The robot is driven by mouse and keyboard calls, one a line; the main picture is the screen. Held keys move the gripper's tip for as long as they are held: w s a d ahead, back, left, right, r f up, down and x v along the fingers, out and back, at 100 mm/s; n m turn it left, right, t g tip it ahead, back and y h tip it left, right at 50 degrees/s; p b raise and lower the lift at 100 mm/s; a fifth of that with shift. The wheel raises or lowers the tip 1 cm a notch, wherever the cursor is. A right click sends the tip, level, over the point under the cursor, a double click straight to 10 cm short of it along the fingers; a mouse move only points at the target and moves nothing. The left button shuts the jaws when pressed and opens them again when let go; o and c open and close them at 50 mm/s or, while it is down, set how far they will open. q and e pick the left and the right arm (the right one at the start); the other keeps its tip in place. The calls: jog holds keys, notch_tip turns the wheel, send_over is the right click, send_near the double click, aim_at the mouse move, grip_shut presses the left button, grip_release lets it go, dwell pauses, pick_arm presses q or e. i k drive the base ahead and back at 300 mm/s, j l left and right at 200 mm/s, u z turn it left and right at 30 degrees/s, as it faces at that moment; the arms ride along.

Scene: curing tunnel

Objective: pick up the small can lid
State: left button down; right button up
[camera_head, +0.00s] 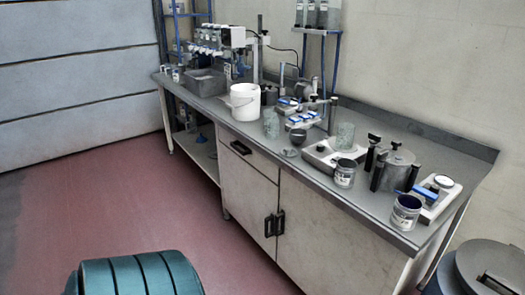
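A small, flat grey disc (289,152), which looks like the small can lid, lies on the grey workbench (223,107) close to its front edge. Neither of my grippers is in view.
An open can (344,174) and another labelled can (405,212) stand near the bench's front edge. A white bucket (244,103) stands farther left. A teal ribbed drum-like object (135,276) is on the red floor (120,195), which is otherwise clear before the bench.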

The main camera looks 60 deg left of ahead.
aim_at(287, 152)
jog(key=u, duration=1.65)
